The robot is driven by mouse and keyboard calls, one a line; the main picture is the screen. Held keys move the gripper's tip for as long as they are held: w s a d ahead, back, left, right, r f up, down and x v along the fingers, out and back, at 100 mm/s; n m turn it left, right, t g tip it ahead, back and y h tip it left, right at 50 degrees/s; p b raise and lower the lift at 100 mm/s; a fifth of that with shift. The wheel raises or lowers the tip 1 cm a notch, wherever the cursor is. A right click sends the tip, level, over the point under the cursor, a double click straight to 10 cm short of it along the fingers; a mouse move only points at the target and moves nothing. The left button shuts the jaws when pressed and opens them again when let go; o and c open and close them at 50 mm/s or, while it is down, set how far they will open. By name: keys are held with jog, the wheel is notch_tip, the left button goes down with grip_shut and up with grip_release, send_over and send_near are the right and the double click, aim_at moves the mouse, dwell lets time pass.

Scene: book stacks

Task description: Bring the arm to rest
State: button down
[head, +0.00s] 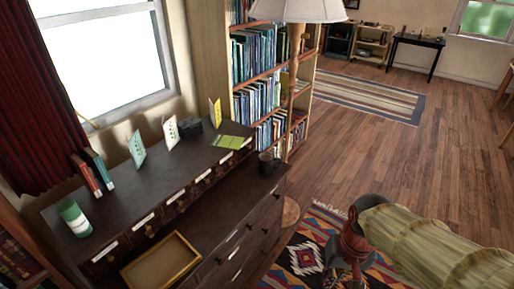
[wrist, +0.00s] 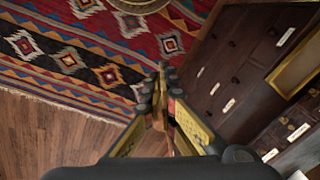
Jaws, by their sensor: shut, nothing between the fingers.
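My gripper (wrist: 163,78) shows in the wrist view with its fingers together and nothing between them. It hangs in the air, pointing past the front of a dark wooden desk with drawers (wrist: 228,62) toward a patterned rug (wrist: 90,55).
A bookcase (head: 215,60) and lamp (head: 298,10) stand behind. A green couch (head: 430,243) is at right. Floor (head: 350,150) beyond is clear.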

jog(key=s+r+n+t, duration=0.1)
jog(key=s+r+t, duration=0.2)
jog(key=r, duration=0.9)
jog(key=shift+s+d+t+h, duration=0.4)
jog(key=shift+t, duration=0.6)
